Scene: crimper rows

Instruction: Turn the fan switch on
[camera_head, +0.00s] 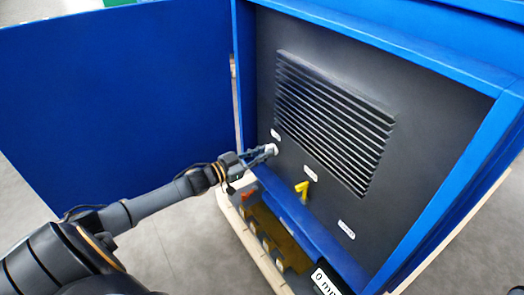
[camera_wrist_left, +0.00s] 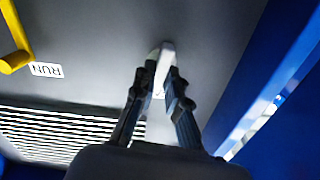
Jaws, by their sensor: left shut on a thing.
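The fan switch (camera_head: 273,148) is a small white lever on the dark panel (camera_head: 265,60), left of and below the vent. My left gripper (camera_head: 268,151) reaches it from the left and is shut on it. In the left wrist view the white switch (camera_wrist_left: 164,62) stands between the two fingertips of my left gripper (camera_wrist_left: 164,78). The small label (camera_head: 275,134) above the switch is too small to read. Whether the switch is on or off cannot be told.
A yellow handle (camera_head: 302,190) sits right of the switch; its label (camera_wrist_left: 46,70) reads RUN. A louvred vent (camera_head: 335,120) is above. The open blue door (camera_head: 120,95) stands left, close to my arm. A blue frame (camera_head: 440,190) borders the panel.

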